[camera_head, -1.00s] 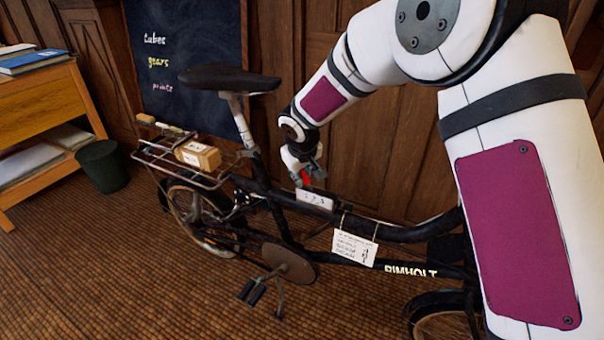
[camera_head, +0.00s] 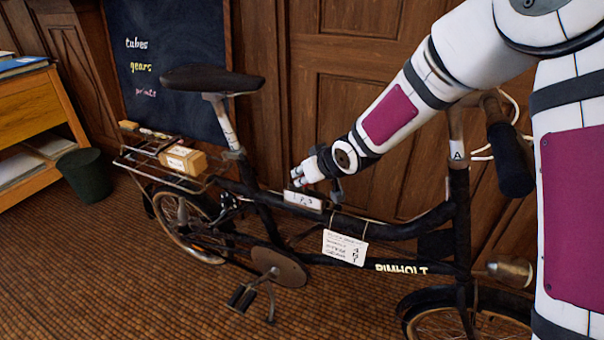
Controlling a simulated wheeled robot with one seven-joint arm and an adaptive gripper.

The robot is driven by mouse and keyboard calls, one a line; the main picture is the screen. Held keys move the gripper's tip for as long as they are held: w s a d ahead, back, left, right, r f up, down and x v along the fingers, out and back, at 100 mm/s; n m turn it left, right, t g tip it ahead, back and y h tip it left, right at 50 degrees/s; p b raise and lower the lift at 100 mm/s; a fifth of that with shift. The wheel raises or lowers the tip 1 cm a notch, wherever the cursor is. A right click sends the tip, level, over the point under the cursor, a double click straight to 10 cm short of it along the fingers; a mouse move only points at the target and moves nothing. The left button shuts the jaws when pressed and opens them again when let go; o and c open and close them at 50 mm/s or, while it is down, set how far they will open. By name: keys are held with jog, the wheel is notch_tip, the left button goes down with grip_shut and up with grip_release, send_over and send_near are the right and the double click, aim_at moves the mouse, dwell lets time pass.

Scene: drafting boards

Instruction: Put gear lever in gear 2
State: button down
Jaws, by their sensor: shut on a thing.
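The gear plate (camera_head: 303,199) is a small white box marked 1 2 3 on the top tube of a black bicycle.
The bicycle's saddle (camera_head: 212,79) is left of my gripper, and its handlebar grip (camera_head: 510,160) is to the right. A white card (camera_head: 345,247) hangs from the frame. A parcel (camera_head: 183,160) sits on the rear rack. Wooden panelling stands close behind.

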jog(key=c, duration=1.4)
grip_release()
jog(key=shift+c, duration=0.2)
jog(key=shift+d, duration=0.1)
jog(key=v, duration=1.2)
